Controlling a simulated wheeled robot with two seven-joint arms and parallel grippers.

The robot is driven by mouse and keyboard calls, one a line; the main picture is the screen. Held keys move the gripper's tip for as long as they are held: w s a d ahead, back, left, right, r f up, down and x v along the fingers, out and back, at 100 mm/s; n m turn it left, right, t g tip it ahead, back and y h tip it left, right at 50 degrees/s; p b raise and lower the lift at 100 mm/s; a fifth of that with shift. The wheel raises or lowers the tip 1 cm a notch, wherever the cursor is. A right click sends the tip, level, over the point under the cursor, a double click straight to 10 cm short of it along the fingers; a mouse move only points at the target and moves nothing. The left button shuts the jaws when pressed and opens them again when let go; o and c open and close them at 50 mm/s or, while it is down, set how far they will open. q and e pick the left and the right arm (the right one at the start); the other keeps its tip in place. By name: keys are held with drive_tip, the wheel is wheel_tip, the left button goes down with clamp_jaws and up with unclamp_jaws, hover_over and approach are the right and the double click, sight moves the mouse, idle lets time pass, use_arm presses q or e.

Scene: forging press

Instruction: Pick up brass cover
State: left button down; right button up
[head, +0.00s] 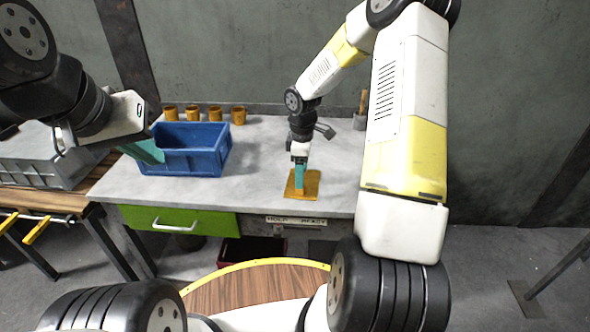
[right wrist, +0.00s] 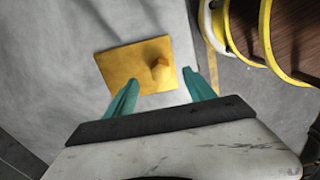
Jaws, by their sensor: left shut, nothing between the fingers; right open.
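The brass cover (head: 312,184), a flat square plate, lies on the grey table near its front edge. In the right wrist view the cover (right wrist: 122,66) shows a round knob standing on it, off its middle. My right gripper (head: 299,188) points down over the cover and hides part of it. In its wrist view the right gripper (right wrist: 161,80) is open, with its teal fingers apart and the knob ahead between them; nothing is held. My left gripper (head: 150,152) is shut and empty beside the blue crate, at the left.
A blue crate (head: 185,172) stands on the left of the table (head: 255,155). Several brass cups (head: 214,113) line the table's back. A grey pot with a handle (head: 360,120) stands at the back right. A grey crate (head: 40,170) is further left. The table's middle is clear.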

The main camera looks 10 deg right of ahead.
wheel_tip(320, 180, down, 5)
drive_tip(key=shift+f, duration=0.1)
clamp_jaws()
idle(0.4)
